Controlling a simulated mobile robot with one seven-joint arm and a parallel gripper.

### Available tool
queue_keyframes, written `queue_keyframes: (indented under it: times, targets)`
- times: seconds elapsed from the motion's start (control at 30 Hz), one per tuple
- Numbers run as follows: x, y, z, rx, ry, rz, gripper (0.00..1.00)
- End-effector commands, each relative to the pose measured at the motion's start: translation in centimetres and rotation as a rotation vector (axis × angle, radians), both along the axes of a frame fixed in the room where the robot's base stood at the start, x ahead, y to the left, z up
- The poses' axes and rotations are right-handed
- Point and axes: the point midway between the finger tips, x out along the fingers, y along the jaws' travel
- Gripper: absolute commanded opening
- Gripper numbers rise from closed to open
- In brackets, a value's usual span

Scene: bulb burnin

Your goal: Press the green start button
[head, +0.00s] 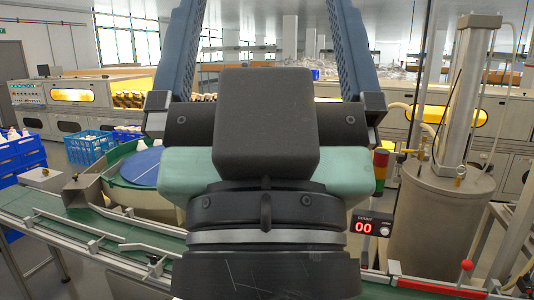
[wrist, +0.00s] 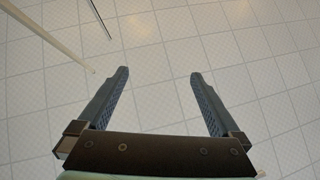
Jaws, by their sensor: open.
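My gripper (wrist: 158,75) is open and empty. In the wrist view its two fingers stand wide apart over a pale tiled floor, or a similar tiled surface. In the head view my gripper and wrist fill the middle of the picture, with the fingers running up out of the top edge. I cannot make out a green start button in either view. My wrist hides much of the middle of the scene. A counter box with a red "00" display (head: 364,227) and a pale knob or button (head: 385,230) shows just right of my wrist.
A green conveyor (head: 110,236) with metal rails runs along the front left. Blue crates (head: 90,147) stand at the left. A signal tower (head: 380,170), a metal tank (head: 435,225) and a red-knobbed lever (head: 466,266) are at the right. Lit ovens line the back.

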Motion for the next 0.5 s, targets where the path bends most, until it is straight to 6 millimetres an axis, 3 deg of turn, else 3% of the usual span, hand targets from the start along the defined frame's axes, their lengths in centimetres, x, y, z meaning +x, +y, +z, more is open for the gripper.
queue_keyframes:
  times: [0.03,0.2,0.5]
  targets:
    - [0.0,0.0,2.8,0.000,0.000,0.000,1.00]
    - [0.0,0.0,5.4,0.000,0.001,0.000,1.00]
    - [0.0,0.0,5.8,0.000,0.000,0.000,1.00]
